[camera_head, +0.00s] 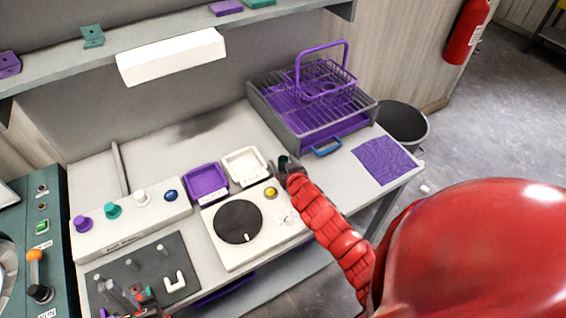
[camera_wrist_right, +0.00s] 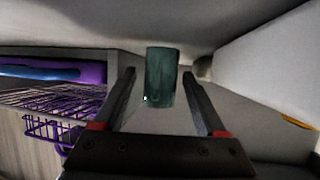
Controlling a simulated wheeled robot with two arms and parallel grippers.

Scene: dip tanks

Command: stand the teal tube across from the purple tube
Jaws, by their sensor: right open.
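My right gripper (camera_head: 284,168) is open at the right of the bench, near the front of the wire-rack tray. A dark teal cylinder (camera_wrist_right: 161,76) shows between its spread fingers in the wrist view, with gaps on both sides. It also shows small in the head view (camera_head: 284,160); I cannot tell whether it is the teal tube. A white block at the left holds a purple-topped piece (camera_head: 82,224) and a teal-topped piece (camera_head: 112,211), possibly capped tubes. My left gripper (camera_head: 125,300) is low at the left, by the grey plate; its finger opening is unclear.
A white unit with a black disc (camera_head: 238,222) stands at front centre. A purple tray (camera_head: 205,182) and a white tray (camera_head: 244,151) lie behind it. A wire-rack tray (camera_head: 352,122) with a purple basket (camera_head: 320,78) is at the back right. A purple cloth (camera_head: 384,160) lies right.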

